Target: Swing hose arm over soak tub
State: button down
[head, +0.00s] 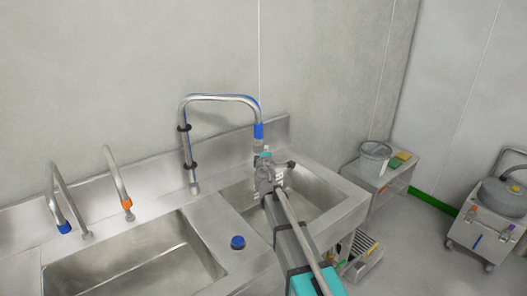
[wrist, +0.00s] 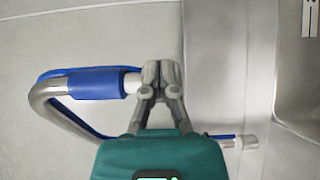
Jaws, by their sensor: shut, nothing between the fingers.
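The hose arm (head: 220,97) is a tall steel arch with black clamps and a blue hose along it, rising from the sink deck. Its blue-sleeved outlet (head: 258,131) hangs near the back left edge of the right basin (head: 322,190), apparently the soak tub. My gripper (head: 265,156) is just below the outlet. In the wrist view my gripper (wrist: 163,72) is shut and empty, its fingertips beside the pale end of the blue sleeve (wrist: 95,84). I cannot tell whether they touch. My arm hides part of the right basin.
A left basin (head: 130,262) has two smaller taps (head: 118,178) (head: 66,196) behind it. A blue knob (head: 238,242) sits on the deck between the basins.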

jog(key=s+d, duration=0.8)
jog(key=d, duration=0.2)
jog(key=shift+d, duration=0.1)
dwell(0.4)
jog(key=s+d+f+m+g+h, duration=0.4)
jog(key=s+d+f+m, duration=0.1)
jog(key=d+m, duration=0.25)
jog(key=s+d+f+m+g+h, duration=0.35)
jog(key=s+d+f+m, duration=0.2)
jog(key=d, duration=0.25)
jog(key=s+a+f+m+g+y, duration=0.2)
jog(key=s+f+g+y, duration=0.1)
jog(key=s, duration=0.6)
jog(key=s+a+f+m+g+y, duration=0.1)
jog(key=s+f+m+g+y, duration=0.2)
jog(key=s+g, duration=0.4)
notch_tip(320, 180, down, 2)
jog(key=shift+s+a+f+y, duration=0.1)
jog(key=shift+s+a+y, duration=0.35)
jog(key=shift+s, duration=0.75)
